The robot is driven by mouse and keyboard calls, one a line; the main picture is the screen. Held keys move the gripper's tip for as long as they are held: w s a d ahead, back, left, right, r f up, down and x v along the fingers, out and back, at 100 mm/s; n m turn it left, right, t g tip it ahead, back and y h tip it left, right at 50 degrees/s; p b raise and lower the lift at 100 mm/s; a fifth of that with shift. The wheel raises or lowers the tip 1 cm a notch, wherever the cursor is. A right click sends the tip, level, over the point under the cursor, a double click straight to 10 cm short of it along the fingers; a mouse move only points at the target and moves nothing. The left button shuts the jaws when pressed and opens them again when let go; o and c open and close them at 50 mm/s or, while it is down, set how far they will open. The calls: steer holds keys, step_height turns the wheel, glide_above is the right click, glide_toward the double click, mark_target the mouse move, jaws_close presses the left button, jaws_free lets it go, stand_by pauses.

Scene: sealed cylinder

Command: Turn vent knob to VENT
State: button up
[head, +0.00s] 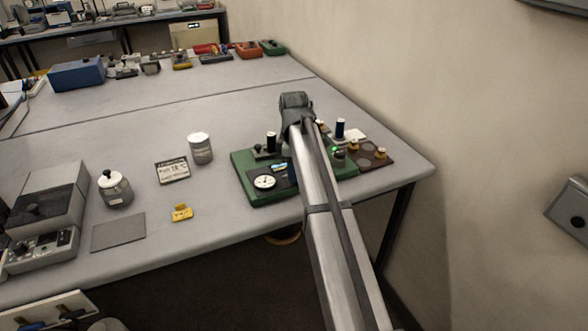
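A green board (258,195) carrying small parts lies near the right front of the grey table. On it are a round white dial (264,182), a black upright post (271,142) on a grey block, and a small green light (335,149) right of my arm. My arm reaches over the board and hides its middle. The arm's dark end joint (296,101) shows above the board's far edge; my gripper's fingers are hidden, so whether they are open or shut does not show. I cannot make out which part is the vent knob or any VENT marking.
A brown plate (371,154) with brass-coloured pieces lies right of the board, near the table's right edge. Left stand a grey can (200,148), a lidded jar (115,188), a label card (172,170) and a yellow piece (181,213).

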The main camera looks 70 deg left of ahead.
jaws_close()
